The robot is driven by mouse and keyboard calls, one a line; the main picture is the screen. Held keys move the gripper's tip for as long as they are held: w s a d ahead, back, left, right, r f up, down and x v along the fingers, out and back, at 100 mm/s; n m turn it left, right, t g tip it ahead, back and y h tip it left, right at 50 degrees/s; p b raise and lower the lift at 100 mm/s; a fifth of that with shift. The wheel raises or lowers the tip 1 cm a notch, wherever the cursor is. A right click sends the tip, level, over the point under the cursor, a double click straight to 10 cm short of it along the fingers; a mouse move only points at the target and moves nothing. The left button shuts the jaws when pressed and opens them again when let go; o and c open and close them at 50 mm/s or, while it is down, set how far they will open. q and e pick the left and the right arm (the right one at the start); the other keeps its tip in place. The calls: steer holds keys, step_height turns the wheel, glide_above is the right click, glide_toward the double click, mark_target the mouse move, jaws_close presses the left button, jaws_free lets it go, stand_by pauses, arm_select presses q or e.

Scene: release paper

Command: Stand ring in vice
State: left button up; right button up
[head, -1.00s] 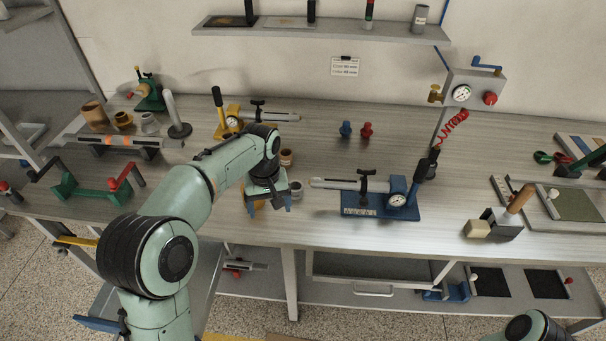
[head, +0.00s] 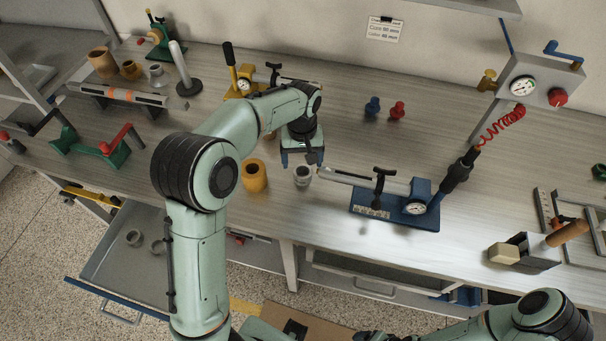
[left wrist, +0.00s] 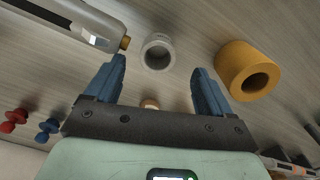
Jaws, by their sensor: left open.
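A short grey ring (head: 303,176) stands on the bench; in the left wrist view the grey ring (left wrist: 157,53) lies just beyond the fingertips, between their lines. A thicker ochre ring (head: 253,177) stands left of it. My left gripper (head: 302,162) is open and empty, pointing down just behind the grey ring; its two blue fingers (left wrist: 160,70) show apart. A blue fixture with a gauge and grey bar (head: 396,204) lies to the right. A green vice-like device with a red handle (head: 103,150) is at the left. Which one is the vice is unclear.
A yellow gauge fixture (head: 243,82) stands behind my left arm. Red (head: 397,110) and blue (head: 372,106) knobs stand at the back. An open drawer (head: 108,275) holding grey rings juts out at front left.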

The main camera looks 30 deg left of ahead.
mark_target(303, 169)
arm_select(q)
steer(key=f, duration=0.4)
steer(key=w+f, duration=0.1)
steer(key=f, duration=0.1)
steer(key=shift+a+f, duration=0.2)
steer(key=shift+f, duration=0.05)
steer(key=shift+s, duration=0.1)
arm_select(e)
steer(key=shift+w, duration=0.1)
arm_select(q)
steer(key=c, duration=1.1)
steer(key=shift+c, duration=0.2)
steer(key=shift+r, duration=0.2)
step_height(303, 169, up, 20)
steer(key=p, duration=0.2)
steer(key=shift+f+p, duration=0.15)
steer(key=shift+p, duration=0.15)
arm_select(e)
steer(key=w+r, duration=0.3)
steer(key=shift+r, duration=0.2)
